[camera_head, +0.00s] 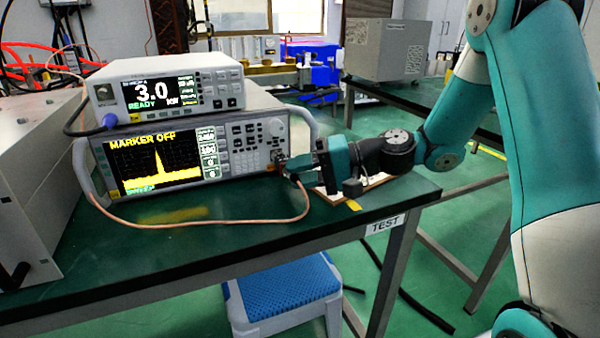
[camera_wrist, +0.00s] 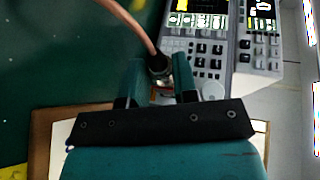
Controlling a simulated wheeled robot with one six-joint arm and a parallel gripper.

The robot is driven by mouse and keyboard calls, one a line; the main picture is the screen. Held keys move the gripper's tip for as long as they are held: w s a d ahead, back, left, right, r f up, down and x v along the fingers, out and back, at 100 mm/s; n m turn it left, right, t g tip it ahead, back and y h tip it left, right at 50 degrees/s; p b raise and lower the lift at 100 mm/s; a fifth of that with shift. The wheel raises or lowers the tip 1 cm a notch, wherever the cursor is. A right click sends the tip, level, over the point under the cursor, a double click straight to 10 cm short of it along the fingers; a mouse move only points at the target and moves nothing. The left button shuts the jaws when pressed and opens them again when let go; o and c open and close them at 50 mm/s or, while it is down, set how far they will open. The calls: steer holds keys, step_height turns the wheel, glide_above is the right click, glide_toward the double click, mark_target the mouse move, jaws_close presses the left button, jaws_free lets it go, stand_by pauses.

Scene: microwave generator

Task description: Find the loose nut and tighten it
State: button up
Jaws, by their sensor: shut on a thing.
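My gripper (camera_head: 288,171) reaches in from the right at the front panel of the spectrum analyzer (camera_head: 200,147). In the wrist view its two teal fingers (camera_wrist: 157,84) are closed around a metal nut (camera_wrist: 157,63) at the end of a copper-coloured cable (camera_wrist: 132,25). In the head view the nut is mostly hidden by the fingers. The cable (camera_head: 200,222) leaves the connector, loops over the table top and runs to the left. Whether the nut is loose cannot be seen.
A power meter (camera_head: 168,90) showing 3.0 and READY stands on the analyzer. A grey box (camera_head: 35,170) is at the left of the green table (camera_head: 230,237). A brown-edged board (camera_head: 355,192) lies under my gripper. A blue-topped stool (camera_head: 283,291) stands below.

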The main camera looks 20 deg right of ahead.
steer(key=shift+f+y, duration=0.1)
steer(key=shift+y, duration=0.4)
steer(key=o, duration=0.9)
steer(key=p+v, duration=0.8)
steer(key=v, duration=0.8)
steer(key=shift+s+d+r, duration=0.15)
steer(key=shift+d+r, duration=0.05)
steer(key=shift+s+d+f+p, duration=0.1)
steer(key=shift+s+d+p, duration=0.1)
steer(key=shift+d+p, duration=0.2)
steer(key=shift+a, duration=0.1)
